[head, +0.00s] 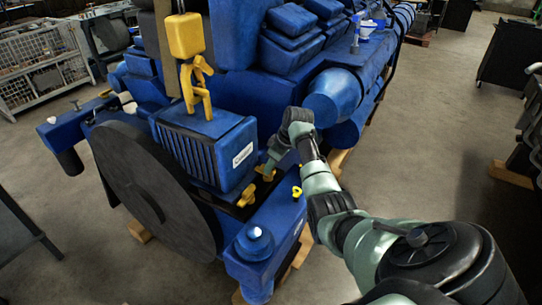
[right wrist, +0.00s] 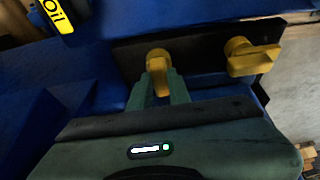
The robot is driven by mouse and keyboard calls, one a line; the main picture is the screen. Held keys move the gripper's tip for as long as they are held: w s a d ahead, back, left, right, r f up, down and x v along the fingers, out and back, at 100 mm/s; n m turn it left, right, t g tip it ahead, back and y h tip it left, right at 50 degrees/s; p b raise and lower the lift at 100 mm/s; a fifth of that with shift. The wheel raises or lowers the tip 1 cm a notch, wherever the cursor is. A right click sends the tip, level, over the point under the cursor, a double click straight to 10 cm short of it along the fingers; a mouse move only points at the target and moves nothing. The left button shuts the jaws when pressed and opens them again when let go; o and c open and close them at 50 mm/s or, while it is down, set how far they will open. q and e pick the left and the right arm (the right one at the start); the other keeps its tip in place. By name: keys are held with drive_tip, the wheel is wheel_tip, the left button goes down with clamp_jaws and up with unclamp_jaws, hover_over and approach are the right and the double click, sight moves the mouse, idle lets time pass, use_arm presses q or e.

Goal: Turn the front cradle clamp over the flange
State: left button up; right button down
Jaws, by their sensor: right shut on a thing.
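Two yellow cradle clamps sit on a dark flange strip (right wrist: 200,42) beside the blue engine. My right gripper (right wrist: 160,82) is shut on one yellow clamp (right wrist: 158,62), with a finger on each side of its lever. In the head view this gripper (head: 270,166) reaches down to the held clamp (head: 265,174) between the radiator-like blue block and the blue beam. The other yellow clamp (right wrist: 252,57) stands free to the right in the wrist view, its lever pointing sideways; in the head view it (head: 246,196) lies nearer the dark wheel. My left gripper is not in view.
A blue ribbed block (head: 208,150) and a large dark wheel (head: 155,190) stand left of the gripper. A blue beam (head: 282,225) with a yellow oil label (right wrist: 56,15) is close by. A blue cylinder (head: 333,95) rises behind my wrist. Open floor (head: 430,130) lies to the right.

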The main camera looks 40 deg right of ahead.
drive_tip(key=c, duration=1.3)
unclamp_jaws()
drive_tip(key=b+v, duration=0.2)
drive_tip(key=v, duration=0.6)
drive_tip(key=shift+f, duration=0.1)
